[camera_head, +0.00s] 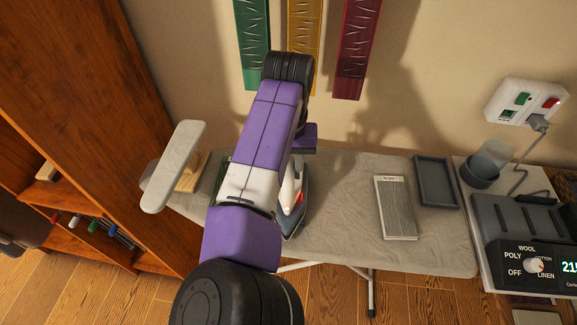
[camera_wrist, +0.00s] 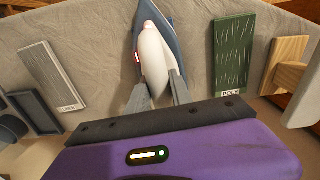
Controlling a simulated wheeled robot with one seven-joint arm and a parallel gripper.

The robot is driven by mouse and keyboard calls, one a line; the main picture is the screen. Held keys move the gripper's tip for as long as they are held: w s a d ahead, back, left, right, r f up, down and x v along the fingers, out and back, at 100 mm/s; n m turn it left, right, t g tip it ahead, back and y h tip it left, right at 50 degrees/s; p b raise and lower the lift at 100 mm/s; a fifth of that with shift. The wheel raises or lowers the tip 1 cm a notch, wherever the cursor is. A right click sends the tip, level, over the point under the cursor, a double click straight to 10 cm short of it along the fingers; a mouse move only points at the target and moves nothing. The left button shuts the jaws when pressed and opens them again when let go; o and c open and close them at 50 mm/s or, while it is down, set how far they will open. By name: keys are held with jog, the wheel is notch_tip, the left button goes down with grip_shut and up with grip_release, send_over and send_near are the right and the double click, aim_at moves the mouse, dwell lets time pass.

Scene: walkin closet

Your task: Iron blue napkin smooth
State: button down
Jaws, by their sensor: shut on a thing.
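My gripper (camera_wrist: 158,94) is shut on the handle of a white iron (camera_wrist: 153,55). The iron has a dark blue-grey base and a small red part. In the head view the iron (camera_head: 290,198) is over the middle of the grey ironing board (camera_head: 335,220), partly hidden by my arm. I cannot tell whether its base touches the board. I cannot make out a blue napkin in either view; my arm and the iron hide part of the board. A grey panel marked LINEN (camera_wrist: 52,75) and a dark green panel marked POLY (camera_wrist: 232,55) lie on either side of the iron.
A dark tray (camera_head: 435,181) lies at the board's right end, a small sleeve board (camera_head: 175,165) at its left. Green, yellow and red wrinkled strips (camera_head: 357,50) hang on the wall.

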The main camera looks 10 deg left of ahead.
jog(key=shift+r+p, duration=2.4)
jog(key=shift+r, duration=0.65)
